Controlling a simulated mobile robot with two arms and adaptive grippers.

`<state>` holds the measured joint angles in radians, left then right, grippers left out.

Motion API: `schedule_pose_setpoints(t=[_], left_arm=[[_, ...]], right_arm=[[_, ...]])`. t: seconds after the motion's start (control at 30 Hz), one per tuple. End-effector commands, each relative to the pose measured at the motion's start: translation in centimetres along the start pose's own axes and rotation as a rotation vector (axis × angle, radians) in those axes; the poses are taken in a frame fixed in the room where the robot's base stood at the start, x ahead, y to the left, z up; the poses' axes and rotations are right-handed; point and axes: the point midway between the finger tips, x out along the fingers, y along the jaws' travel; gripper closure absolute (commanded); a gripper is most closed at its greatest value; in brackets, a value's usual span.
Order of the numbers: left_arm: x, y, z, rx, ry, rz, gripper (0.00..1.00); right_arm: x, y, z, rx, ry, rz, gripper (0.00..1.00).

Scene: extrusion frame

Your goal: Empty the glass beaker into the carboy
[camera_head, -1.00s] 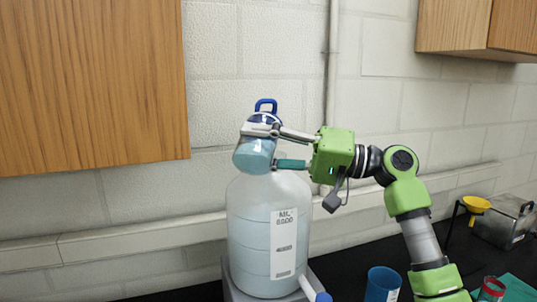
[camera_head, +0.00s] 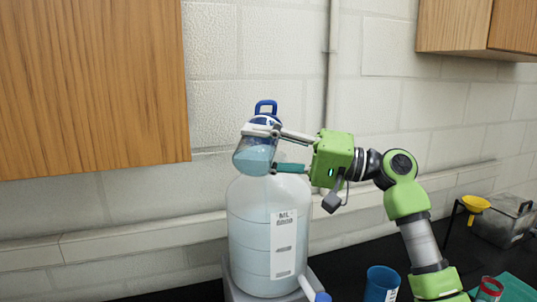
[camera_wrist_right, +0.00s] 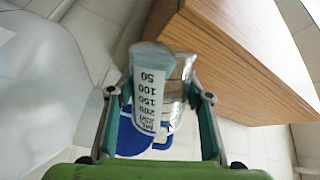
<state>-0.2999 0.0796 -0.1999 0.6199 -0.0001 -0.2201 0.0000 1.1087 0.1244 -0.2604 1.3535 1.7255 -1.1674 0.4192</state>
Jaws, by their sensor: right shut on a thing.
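The glass beaker (camera_head: 255,156) is tilted above the top of the carboy and holds pale blue liquid. My right gripper (camera_head: 262,148) is shut around its sides. In the right wrist view the beaker (camera_wrist_right: 160,85) is between the fingers of the right gripper (camera_wrist_right: 164,97), its printed scale upside down. The large translucent carboy (camera_head: 248,232) stands upright with bluish content and a white label. Its mouth is hidden behind the beaker. My left gripper is not in view.
The carboy stands on a grey base (camera_head: 236,291) with a spout at the front. Wooden cabinets (camera_head: 85,85) hang above.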

Motion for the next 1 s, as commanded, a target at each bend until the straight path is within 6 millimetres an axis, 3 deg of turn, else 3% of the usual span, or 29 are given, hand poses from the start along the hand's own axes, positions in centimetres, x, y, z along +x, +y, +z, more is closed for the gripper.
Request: schedule_pose_setpoints(t=[1.0], left_arm=[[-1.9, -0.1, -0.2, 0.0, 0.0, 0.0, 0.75]], right_arm=[[0.1, -0.7, -0.5, 0.113, 0.016, -0.001, 0.77]])
